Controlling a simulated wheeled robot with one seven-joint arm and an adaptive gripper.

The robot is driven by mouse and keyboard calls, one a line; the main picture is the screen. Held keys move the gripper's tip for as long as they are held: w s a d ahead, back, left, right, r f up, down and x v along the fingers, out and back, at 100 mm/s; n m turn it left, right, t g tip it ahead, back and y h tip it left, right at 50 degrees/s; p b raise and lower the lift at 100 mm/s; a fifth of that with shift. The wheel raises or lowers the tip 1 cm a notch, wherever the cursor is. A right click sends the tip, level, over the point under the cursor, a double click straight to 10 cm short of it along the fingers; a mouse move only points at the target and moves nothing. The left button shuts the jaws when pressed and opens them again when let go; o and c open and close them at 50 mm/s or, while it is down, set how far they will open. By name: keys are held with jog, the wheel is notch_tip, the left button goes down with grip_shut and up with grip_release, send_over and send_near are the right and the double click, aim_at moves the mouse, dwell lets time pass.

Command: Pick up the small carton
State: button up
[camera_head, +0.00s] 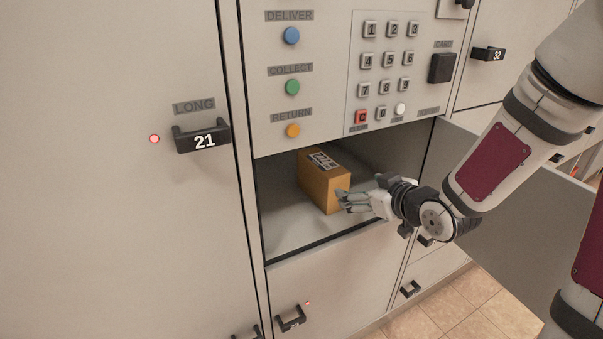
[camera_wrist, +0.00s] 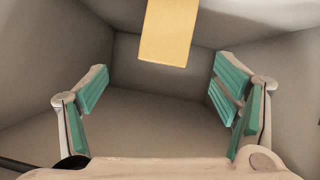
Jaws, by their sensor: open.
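The small carton (camera_head: 318,184) is an orange-brown box with a dark printed mark on its top. It stands inside the open compartment (camera_head: 280,232) below the keypad panel. In the wrist view the carton (camera_wrist: 168,32) shows at the top centre, beyond the fingertips, its upper part cut off by the frame. My gripper (camera_head: 345,200) is at the compartment's mouth, just right of the carton's near end. In the wrist view my gripper (camera_wrist: 160,88) has its green-padded fingers spread wide, with nothing between them. Whether a fingertip touches the carton I cannot tell.
The compartment's open door (camera_head: 520,215) stands out to the right, beside my arm. The keypad panel (camera_head: 388,75) is directly above the opening. The tall door 21 (camera_head: 120,220) with its black handle (camera_head: 202,138) is at the left. The compartment floor around the carton is clear.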

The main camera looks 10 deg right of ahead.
jog(key=t+y+b, duration=0.2)
jog(key=b, duration=0.1)
send_near(340, 185)
jog(key=w+f, duration=0.2)
jog(key=w+a+b, duration=0.1)
jog(key=w, duration=0.1)
jog(key=w+a+t+b, duration=0.1)
jog(key=w, duration=0.2)
jog(key=w+a+m+t+b, duration=0.1)
jog(key=w, duration=0.2)
jog(key=shift+w+a+y+b, duration=0.2)
jog(key=shift+y+b, duration=0.2)
jog(key=b+x, duration=0.1)
jog(key=x, duration=0.3)
jog(key=shift+a+f+b, duration=0.1)
jog(key=shift+f+b, duration=0.1)
jog(key=shift+b, duration=0.2)
jog(key=shift+w+a+r, duration=0.1)
jog(key=shift+w+a, duration=0.05)
jog(key=shift+w, duration=0.35)
jog(key=c, duration=1.2)
jog(key=shift+c, duration=0.3)
